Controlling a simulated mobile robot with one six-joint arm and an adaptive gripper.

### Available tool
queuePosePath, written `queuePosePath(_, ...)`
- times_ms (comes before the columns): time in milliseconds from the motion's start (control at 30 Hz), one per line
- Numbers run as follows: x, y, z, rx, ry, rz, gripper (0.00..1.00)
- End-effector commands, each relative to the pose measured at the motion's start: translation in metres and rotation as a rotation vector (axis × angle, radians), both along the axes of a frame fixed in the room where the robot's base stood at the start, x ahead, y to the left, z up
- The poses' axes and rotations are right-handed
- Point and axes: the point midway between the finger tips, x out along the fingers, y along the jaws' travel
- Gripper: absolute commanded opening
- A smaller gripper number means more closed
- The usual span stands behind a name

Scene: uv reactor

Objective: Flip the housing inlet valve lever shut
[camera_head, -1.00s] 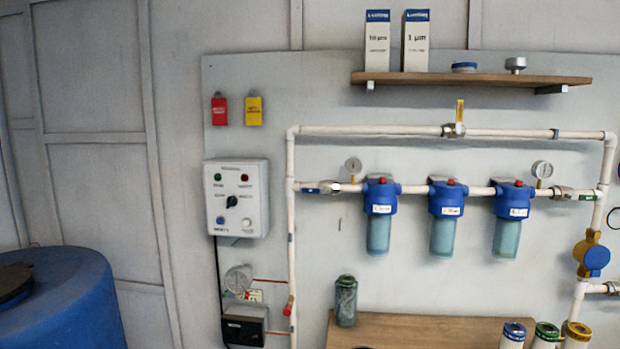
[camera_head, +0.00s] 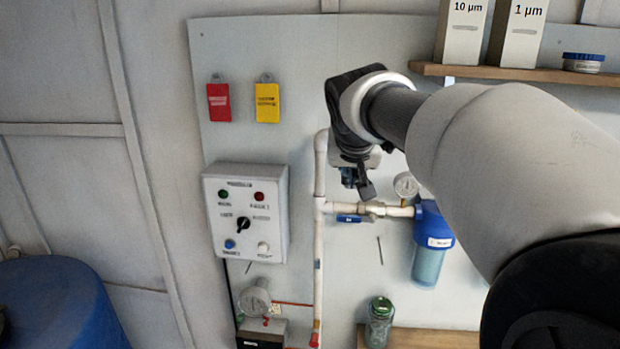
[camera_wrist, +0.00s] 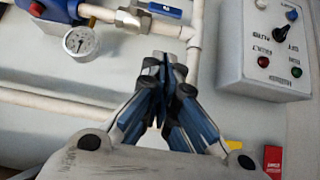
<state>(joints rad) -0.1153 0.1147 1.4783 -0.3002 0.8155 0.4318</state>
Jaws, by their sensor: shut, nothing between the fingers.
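The housing inlet valve (camera_head: 372,209) sits on the white horizontal pipe, left of the first blue filter housing (camera_head: 433,224). Its blue lever (camera_head: 348,218) points left, lying along the pipe. In the wrist view the valve body (camera_wrist: 130,18) and blue lever (camera_wrist: 165,10) are at the top edge, upside down. My gripper (camera_head: 366,188) is in front of the wall, a little above the lever in the head view. In the wrist view its fingertips (camera_wrist: 165,62) are together and empty, below the lever in the picture and apart from it.
A pressure gauge (camera_head: 406,185) stands beside the valve. A grey control box (camera_head: 245,213) is on the wall to the left. A vertical white pipe (camera_head: 319,260) runs between them. A wooden shelf (camera_head: 425,69) is at upper right. My arm hides the wall on the right.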

Motion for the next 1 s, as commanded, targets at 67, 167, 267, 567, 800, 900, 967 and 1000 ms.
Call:
queuePosePath(67,0.004,0.001,0.003,0.000,-0.004,-0.002,0.00)
queuePosePath(167,0.005,0.001,0.003,0.000,-0.006,-0.003,0.00)
queuePosePath(267,0.005,0.001,0.002,0.000,-0.005,-0.003,0.00)
queuePosePath(567,0.014,-0.001,-0.008,0.000,-0.002,-0.003,0.00)
queuePosePath(800,0.046,-0.008,-0.043,-0.001,0.000,-0.004,0.00)
queuePosePath(900,0.061,-0.011,-0.058,0.000,-0.001,-0.003,0.00)
queuePosePath(967,0.070,-0.013,-0.066,0.000,-0.002,-0.002,0.00)
queuePosePath(1000,0.075,-0.014,-0.072,0.000,-0.002,-0.003,0.00)
